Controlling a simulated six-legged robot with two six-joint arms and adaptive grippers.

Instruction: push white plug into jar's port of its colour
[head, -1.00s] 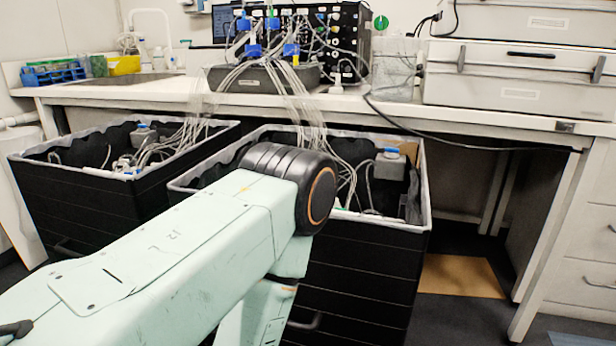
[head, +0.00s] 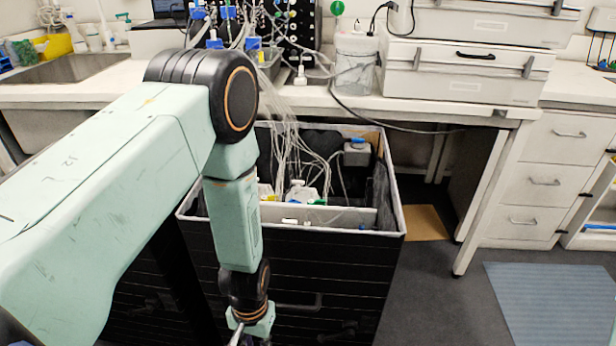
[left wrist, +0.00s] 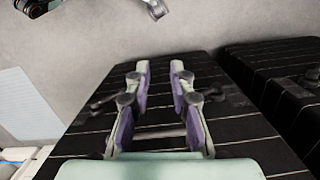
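My left arm comes in from the left in the head view, with its wrist hanging in front of the black crate (head: 300,262). Only a bit of its gripper shows at the bottom edge. In the left wrist view my left gripper (left wrist: 160,70) has its two purple-padded fingers apart, with nothing between them, over the crate's dark side. Inside the crate is a white jar top (head: 301,192) with small coloured parts and clear tubes. I cannot make out the white plug or the port colours.
A second black crate (left wrist: 285,75) stands beside the first, mostly hidden by my arm in the head view. The bench (head: 420,108) behind holds white boxes (head: 465,75) and a clear container (head: 354,72). Drawers (head: 545,180) stand right. The floor at right is clear around a blue-grey mat (head: 555,300).

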